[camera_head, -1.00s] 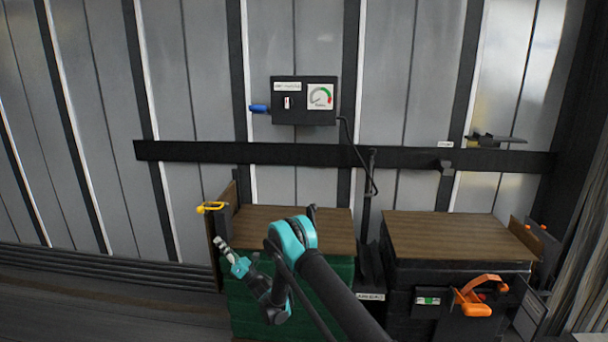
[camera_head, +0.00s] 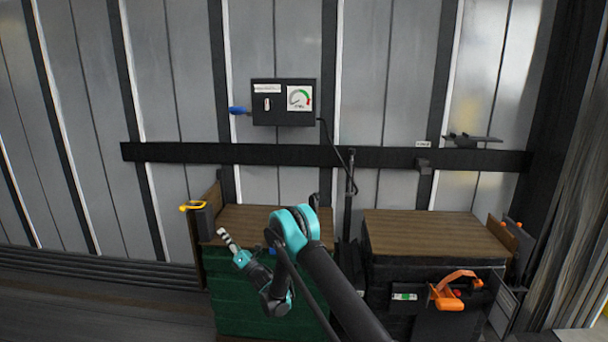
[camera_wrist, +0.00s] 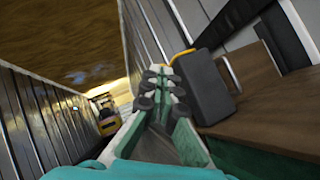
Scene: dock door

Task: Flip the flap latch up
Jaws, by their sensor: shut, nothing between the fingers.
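No part is legibly marked as the flap latch. A yellow lever (camera_head: 192,206) sits on a dark upright block (camera_head: 203,223) at the left end of the green cabinet; I cannot tell whether it is the latch. In the wrist view the dark block (camera_wrist: 205,88) stands just right of the fingertips, and a bit of the yellow lever (camera_wrist: 183,55) shows behind them. My gripper (camera_head: 226,238) is shut and empty, below and right of the yellow lever in the head view. In the wrist view its fingertips (camera_wrist: 161,80) are together; contact with the block is unclear.
The green cabinet (camera_head: 240,300) has a wooden top. A dark cabinet (camera_head: 384,265) with an orange handle (camera_head: 455,290) stands right. A wall box (camera_head: 283,103) has a gauge and a blue handle (camera_head: 239,110). A dark lever (camera_head: 472,139) sits above the black rail (camera_head: 230,153).

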